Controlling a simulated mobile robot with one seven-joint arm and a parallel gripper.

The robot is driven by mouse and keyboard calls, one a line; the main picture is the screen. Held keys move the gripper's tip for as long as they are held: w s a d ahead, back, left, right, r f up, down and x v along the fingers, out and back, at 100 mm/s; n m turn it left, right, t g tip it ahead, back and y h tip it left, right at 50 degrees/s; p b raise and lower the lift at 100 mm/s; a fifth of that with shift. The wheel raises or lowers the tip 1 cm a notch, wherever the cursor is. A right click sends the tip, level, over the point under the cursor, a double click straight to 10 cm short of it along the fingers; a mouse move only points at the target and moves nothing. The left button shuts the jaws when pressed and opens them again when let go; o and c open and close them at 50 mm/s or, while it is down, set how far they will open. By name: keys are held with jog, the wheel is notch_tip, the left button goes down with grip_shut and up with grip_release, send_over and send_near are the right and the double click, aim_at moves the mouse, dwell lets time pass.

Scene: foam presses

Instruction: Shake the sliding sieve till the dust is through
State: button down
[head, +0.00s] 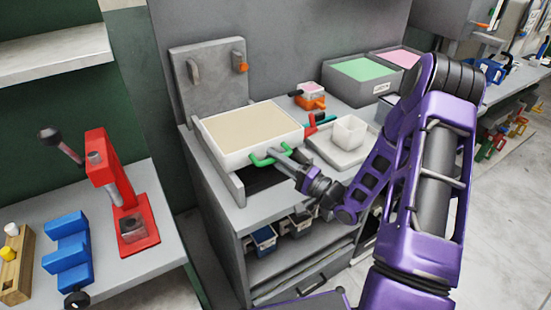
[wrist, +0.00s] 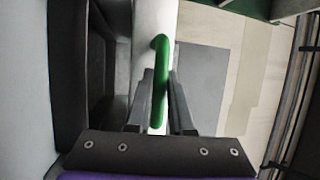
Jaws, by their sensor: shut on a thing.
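The sliding sieve (head: 223,156) is a white, shallow rectangular box with a flat beige surface (head: 250,127) inside. It sits between grey side rails on the grey bench. A green handle (head: 262,160) sticks out from its front. My gripper (head: 284,157) is at the front of the sieve, shut on this handle. In the wrist view the green handle (wrist: 160,75) runs between the two dark fingers of my gripper (wrist: 160,108), against the sieve's white wall (wrist: 145,30). Whether dust lies on the beige surface I cannot tell.
A grey upright panel (head: 210,85) stands behind the sieve. A white cup (head: 349,133) on a pale tray (head: 325,148) and an orange block (head: 312,102) are to its right. Green (head: 362,70) and pink-topped bins are behind. A red press (head: 120,190) stands on the left table.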

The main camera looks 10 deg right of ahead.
aim_at(260, 141)
dwell(0.3)
jog(key=w, duration=0.2)
jog(key=w+a+b, duration=0.1)
jog(key=w, duration=0.2)
jog(key=w+a, duration=0.1)
jog(key=w, duration=0.1)
jog(key=shift+w+a, duration=0.25)
jog(key=shift+w, duration=0.15)
jog(key=shift+w+r, duration=0.1)
jog(key=c, duration=0.8)
grip_release()
jog(key=shift+w+a, duration=0.1)
jog(key=shift+w, duration=0.05)
jog(key=b+v, duration=0.1)
jog(key=v, duration=1.6)
jog(key=shift+s, duration=0.25)
